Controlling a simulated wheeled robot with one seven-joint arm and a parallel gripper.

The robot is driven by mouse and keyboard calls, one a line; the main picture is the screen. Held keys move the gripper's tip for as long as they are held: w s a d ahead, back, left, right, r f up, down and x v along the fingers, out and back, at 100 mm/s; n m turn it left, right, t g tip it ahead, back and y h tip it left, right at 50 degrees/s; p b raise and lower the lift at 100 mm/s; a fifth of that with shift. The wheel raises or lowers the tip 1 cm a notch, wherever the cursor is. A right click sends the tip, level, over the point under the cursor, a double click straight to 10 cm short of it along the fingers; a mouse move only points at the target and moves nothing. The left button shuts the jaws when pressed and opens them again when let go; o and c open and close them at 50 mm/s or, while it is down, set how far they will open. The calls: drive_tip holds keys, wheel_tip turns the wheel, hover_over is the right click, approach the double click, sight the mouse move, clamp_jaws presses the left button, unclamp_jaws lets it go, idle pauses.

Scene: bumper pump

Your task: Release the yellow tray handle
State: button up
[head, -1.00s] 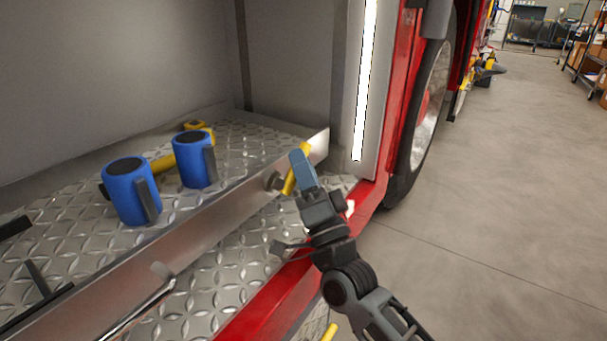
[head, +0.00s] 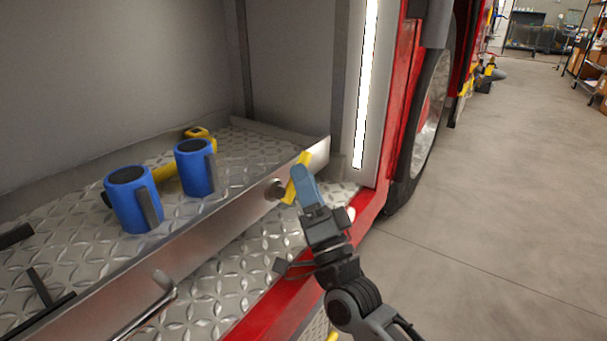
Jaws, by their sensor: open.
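The yellow tray handle (head: 297,177) sticks out from the front wall of the metal tray (head: 222,207), near its right end, on a dark round mount. My gripper (head: 304,184) is at the handle, its blue-grey finger just right of the yellow bar. The jaws are open. The finger overlaps the handle's right side in this view, so I cannot tell whether it touches. The other finger is hidden.
A red truck sill (head: 265,308) runs below. A wheel (head: 425,125) stands to the right, with open concrete floor (head: 500,200) beyond.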

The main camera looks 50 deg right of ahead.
drive_tip(key=s+a+p, duration=0.2)
drive_tip(key=s+a, duration=0.3)
drive_tip(key=s, duration=0.5)
drive_tip(key=shift+s+a, duration=0.25)
